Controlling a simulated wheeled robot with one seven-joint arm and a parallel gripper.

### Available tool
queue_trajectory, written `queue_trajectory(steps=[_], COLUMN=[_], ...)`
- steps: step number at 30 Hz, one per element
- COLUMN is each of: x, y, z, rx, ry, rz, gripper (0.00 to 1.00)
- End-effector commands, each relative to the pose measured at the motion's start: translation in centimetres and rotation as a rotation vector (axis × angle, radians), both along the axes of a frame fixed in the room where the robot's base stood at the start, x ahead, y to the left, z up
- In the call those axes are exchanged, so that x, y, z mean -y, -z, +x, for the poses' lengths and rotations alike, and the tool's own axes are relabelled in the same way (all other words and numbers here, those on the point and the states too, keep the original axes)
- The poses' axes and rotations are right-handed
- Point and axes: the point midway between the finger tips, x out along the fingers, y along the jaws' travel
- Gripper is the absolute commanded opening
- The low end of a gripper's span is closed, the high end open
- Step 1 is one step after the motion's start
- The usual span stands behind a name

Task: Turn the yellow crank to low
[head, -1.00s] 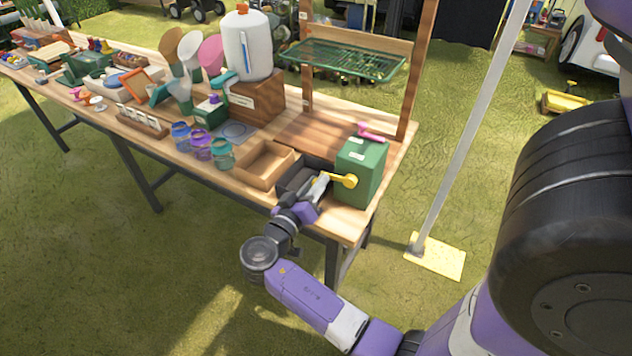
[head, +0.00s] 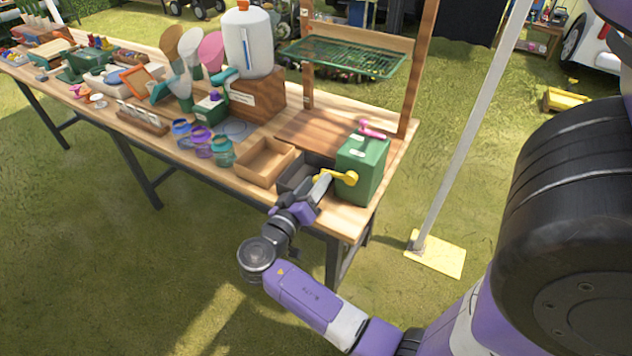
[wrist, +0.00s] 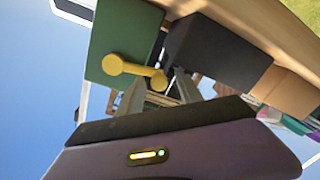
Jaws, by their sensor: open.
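The yellow crank (head: 346,177) is on the side of a green box (head: 369,165) at the right end of the table. In the wrist view the crank (wrist: 136,69) runs from its hub at the left to its knob (wrist: 158,80) at the right. My gripper (head: 325,180) is at the crank in the head view. In the wrist view my gripper (wrist: 158,90) is open, its fingers spread either side of the knob end. I cannot tell whether a finger touches it. No low mark can be read on the box.
A dark open bin (head: 297,177) stands left of the green box, close to my gripper. A wooden tray (head: 264,163) is beyond it. A pink handle (head: 371,131) is on top of the box. Jars and a white dispenser (head: 247,45) stand further left.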

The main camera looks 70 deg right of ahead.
Motion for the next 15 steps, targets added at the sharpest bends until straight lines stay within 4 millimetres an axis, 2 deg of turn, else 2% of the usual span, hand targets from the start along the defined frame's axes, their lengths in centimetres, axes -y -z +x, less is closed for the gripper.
queue_trajectory(steps=[9,15], x=[-5.0,-6.7], y=[0.0,-0.1], z=[1.1,1.4], rx=[0.0,0.0], ry=[-0.005,-0.003], rz=[0.0,0.001], gripper=[0.42,0.42])
